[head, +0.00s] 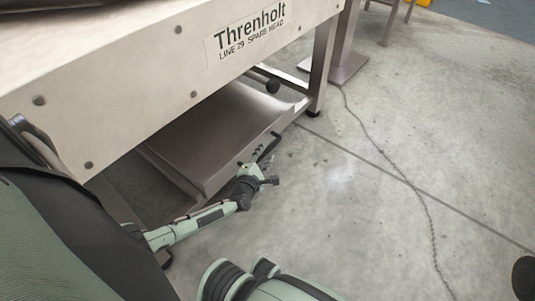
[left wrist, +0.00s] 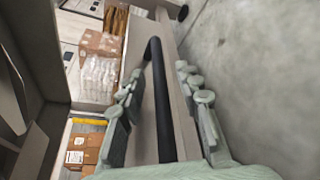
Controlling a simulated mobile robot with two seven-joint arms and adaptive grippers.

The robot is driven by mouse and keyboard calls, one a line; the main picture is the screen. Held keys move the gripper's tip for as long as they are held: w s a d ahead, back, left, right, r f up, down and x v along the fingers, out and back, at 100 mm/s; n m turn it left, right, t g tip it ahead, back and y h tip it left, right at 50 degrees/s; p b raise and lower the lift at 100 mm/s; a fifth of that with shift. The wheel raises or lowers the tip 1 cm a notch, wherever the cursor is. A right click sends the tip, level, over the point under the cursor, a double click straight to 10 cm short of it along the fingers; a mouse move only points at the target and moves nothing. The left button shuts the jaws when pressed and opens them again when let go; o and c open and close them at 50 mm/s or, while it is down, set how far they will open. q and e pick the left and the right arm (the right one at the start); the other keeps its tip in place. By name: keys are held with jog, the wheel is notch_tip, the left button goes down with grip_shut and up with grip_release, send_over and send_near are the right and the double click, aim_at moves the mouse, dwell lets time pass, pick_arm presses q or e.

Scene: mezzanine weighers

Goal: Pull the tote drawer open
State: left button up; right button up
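The tote drawer's metal front (head: 237,172) is low under the large machine. A black bar handle (head: 269,147) stands out from it. My left gripper (head: 268,172) is low beside the front, close to the handle. In the left wrist view, the handle (left wrist: 160,95) runs lengthwise between the two spread fingers of my left gripper (left wrist: 160,100). The fingers lie on either side of the bar, with visible gaps. The grey drawer face (left wrist: 142,35) is behind it. I cannot tell how far the drawer is out. My right gripper is not in view.
The machine body (head: 110,85) with its Threnholt label (head: 248,33) overhangs the low area. A leg (head: 322,65) stands at its far end. Cardboard boxes (left wrist: 100,43) show in the left wrist view. The concrete floor (head: 370,190) is open to the right, with a thin cable (head: 385,155).

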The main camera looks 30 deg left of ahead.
pick_arm(q)
jog(key=shift+x, duration=0.95)
grip_shut()
